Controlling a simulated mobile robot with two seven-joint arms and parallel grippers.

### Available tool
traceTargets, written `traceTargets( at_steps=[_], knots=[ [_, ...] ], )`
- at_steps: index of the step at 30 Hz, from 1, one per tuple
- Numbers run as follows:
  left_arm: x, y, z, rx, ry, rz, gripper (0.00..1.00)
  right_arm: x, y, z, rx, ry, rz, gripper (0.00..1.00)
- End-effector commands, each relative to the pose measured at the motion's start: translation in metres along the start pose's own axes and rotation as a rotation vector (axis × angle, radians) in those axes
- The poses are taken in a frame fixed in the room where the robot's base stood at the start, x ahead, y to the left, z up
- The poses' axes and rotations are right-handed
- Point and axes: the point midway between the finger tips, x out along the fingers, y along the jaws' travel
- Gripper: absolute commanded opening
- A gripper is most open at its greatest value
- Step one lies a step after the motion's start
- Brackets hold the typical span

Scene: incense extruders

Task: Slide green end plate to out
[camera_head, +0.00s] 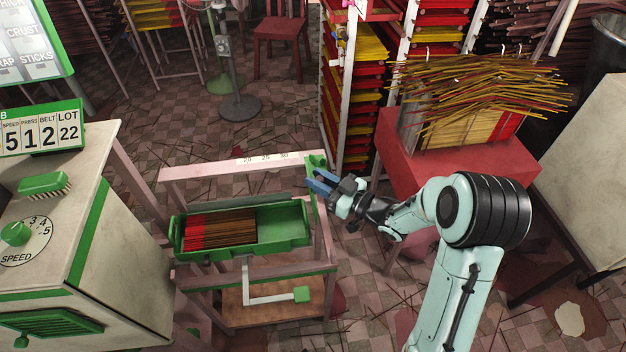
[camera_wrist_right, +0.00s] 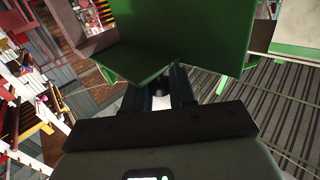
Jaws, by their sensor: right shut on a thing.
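The green end plate (camera_head: 316,162) stands at the right end of the pink rail with the number scale, above the right end of the frame. My right gripper (camera_head: 321,184) reaches it from the right, its blue fingers at the plate's lower part. In the right wrist view the plate (camera_wrist_right: 190,40) fills the top middle as a large green panel, and the fingers (camera_wrist_right: 160,88) are shut on its near edge. The fingertips are hidden behind the plate there. My left gripper is in neither view.
A green tray (camera_head: 285,228) with red and brown incense sticks (camera_head: 220,229) sits in the pink frame. Below it is a white lever with a green handle (camera_head: 301,294). The extruder cabinet (camera_head: 115,235) stands left. A red stand (camera_head: 435,165) with stick bundles is behind my right arm.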

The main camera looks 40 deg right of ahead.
Motion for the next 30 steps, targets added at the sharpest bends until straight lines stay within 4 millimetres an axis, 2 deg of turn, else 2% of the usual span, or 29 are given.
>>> traceTargets(
  at_steps=[5, 6, 8, 16, 20, 23, 30],
  knots=[
    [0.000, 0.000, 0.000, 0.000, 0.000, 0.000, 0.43, 0.000, 0.001, 0.000, 0.000, 0.000, 0.003, 0.00],
    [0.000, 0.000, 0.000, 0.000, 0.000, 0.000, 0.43, 0.000, 0.001, 0.000, 0.000, 0.000, 0.003, 0.31],
    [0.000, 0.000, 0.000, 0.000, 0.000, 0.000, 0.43, 0.000, 0.001, 0.000, 0.000, 0.000, 0.002, 0.48],
    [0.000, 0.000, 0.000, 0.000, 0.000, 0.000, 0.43, 0.000, 0.000, 0.000, 0.000, 0.000, 0.001, 0.48],
    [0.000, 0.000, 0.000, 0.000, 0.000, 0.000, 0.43, -0.007, 0.001, 0.000, -0.002, 0.000, 0.002, 0.48],
    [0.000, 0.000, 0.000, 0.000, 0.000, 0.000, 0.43, -0.022, 0.001, 0.000, -0.001, -0.002, 0.003, 0.48],
    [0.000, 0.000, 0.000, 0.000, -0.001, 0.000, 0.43, -0.077, 0.001, 0.000, -0.002, -0.002, 0.007, 0.48]
  ],
)
